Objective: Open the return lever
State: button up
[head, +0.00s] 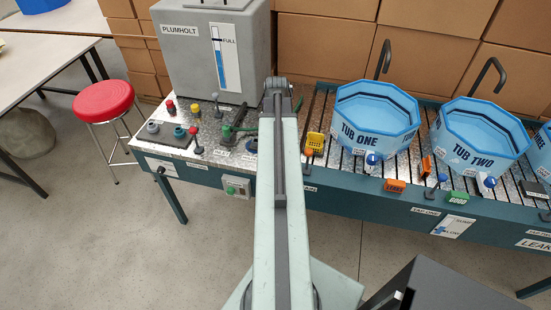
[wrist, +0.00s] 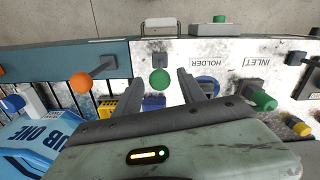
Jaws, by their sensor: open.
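No label reading "return" is legible, so I cannot tell which lever is the return lever. A lever with an orange ball (wrist: 81,82) is further left; an orange-ball lever also shows in the head view (head: 309,152). A green knob (wrist: 263,100) lies right of my gripper, near the INLET label. My arm hides part of the bench in the head view.
A grey PLUMHOLT tank (head: 190,65) stands at the back left. Blue TUB ONE (head: 365,125) and TUB TWO (head: 468,145) stand on the slatted right part of the bench. A yellow basket (head: 315,142) is near TUB ONE. A red stool (head: 103,100) is left.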

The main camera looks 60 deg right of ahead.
notch_tip(320, 180, down, 8)
jog(key=b, duration=0.8)
jog(key=shift+r, duration=0.1)
grip_shut()
dwell(0.8)
